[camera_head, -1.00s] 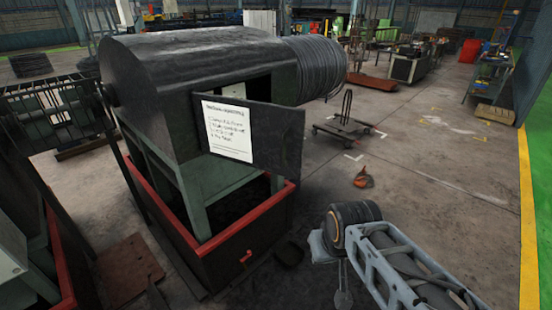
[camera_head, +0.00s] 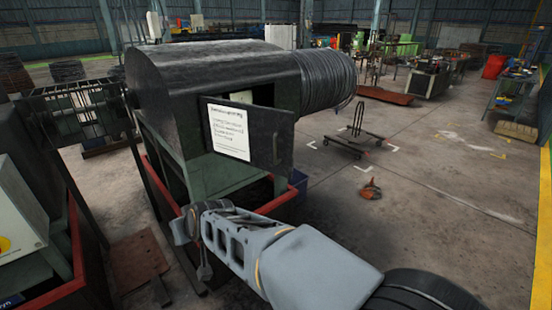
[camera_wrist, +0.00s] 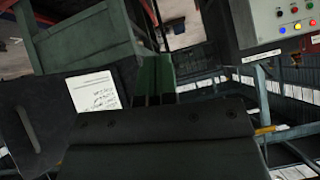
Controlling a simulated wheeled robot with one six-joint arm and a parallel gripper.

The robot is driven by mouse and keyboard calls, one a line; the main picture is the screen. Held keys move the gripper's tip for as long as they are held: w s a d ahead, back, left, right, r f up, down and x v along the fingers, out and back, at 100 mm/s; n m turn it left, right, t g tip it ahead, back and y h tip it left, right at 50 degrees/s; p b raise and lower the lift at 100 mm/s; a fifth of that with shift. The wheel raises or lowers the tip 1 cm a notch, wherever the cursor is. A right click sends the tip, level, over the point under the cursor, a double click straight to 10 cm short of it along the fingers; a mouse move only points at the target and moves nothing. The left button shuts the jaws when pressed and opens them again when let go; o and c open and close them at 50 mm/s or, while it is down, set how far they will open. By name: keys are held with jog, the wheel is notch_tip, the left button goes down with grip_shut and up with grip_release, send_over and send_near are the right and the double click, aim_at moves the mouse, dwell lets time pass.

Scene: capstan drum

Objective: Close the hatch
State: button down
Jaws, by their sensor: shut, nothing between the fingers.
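The hatch (camera_head: 275,128) is a dark flat door on the black drum housing (camera_head: 205,80). It stands swung open, with a white written sheet (camera_head: 228,130) on its face and a handle near its free edge. In the wrist view the hatch (camera_wrist: 50,125) is at the left, with its handle and sheet showing. My gripper (camera_head: 204,270) is in front of and below the hatch in the head view, partly hidden by my arm. In the wrist view its fingers (camera_wrist: 157,82) are together and empty, apart from the hatch handle.
A red-edged base frame (camera_head: 275,200) surrounds the housing's foot. A control box with coloured buttons (camera_wrist: 275,22) is at upper right in the wrist view. A wheeled trolley (camera_head: 355,140) and an orange-brown heap (camera_head: 370,189) are on the floor to the right, with open floor around them.

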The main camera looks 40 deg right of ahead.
jog(key=w+d+r+m+t+h, duration=0.2)
jog(key=w+d+m+t+h, duration=0.15)
jog(key=w+d, duration=0.4)
jog(key=m+g+h+b, duration=0.1)
jog(key=m+g+h, duration=0.8)
jog(key=h, duration=0.5)
send_near(291, 153)
jog(key=shift+m+t, duration=0.25)
jog(key=shift+m, duration=0.2)
jog(key=p+x, duration=0.1)
jog(key=x, duration=0.4)
jog(key=shift+d+p, duration=0.35)
jog(key=shift+p, duration=0.05)
jog(key=shift+x, duration=0.95)
